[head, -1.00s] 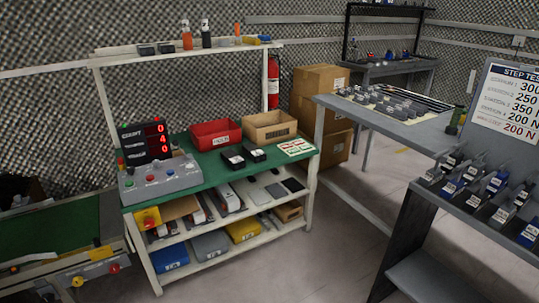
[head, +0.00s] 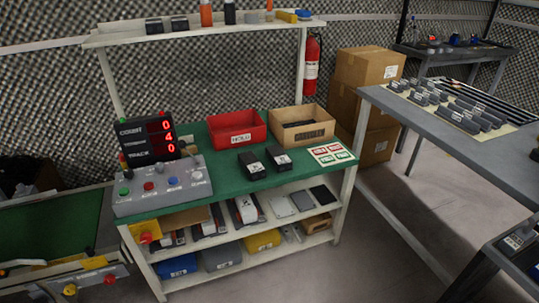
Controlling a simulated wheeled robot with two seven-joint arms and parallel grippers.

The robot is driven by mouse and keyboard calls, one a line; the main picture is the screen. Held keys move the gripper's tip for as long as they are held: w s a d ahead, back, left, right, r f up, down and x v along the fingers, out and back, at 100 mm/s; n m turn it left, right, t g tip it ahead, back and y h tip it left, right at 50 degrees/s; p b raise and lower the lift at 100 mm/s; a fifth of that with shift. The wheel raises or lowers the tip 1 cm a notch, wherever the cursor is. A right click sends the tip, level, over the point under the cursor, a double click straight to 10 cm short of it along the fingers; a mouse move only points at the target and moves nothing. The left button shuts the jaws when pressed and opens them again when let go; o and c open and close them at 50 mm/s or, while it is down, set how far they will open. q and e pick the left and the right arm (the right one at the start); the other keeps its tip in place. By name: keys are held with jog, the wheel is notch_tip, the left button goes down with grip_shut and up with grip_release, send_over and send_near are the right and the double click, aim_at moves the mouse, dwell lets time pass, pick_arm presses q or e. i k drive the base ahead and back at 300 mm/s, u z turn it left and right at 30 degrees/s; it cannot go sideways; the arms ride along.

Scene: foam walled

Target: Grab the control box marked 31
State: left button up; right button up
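Two small black boxes with white labels lie on the green-topped workbench (head: 215,165) in the head view. The left black box (head: 251,165) and the right black box (head: 278,158) are side by side, slightly apart. Their labels are too small to read, so I cannot tell whether either is marked 31. More dark boxes with pale labels (head: 520,238) show at the lower right edge, also unreadable. Neither of my grippers is in view.
A grey button panel (head: 160,187) and a counter display (head: 147,137) stand at the bench's left. A red bin (head: 235,133) and a cardboard bin (head: 302,127) stand behind the black boxes. A grey table (head: 425,118) is at right, with open floor between.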

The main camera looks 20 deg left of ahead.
aim_at(255, 170)
jog(key=u, duration=0.5)
jog(key=i, duration=0.9)
jog(key=u, duration=1)
jog(key=i, duration=0.2)
jog(key=u, duration=0.25)
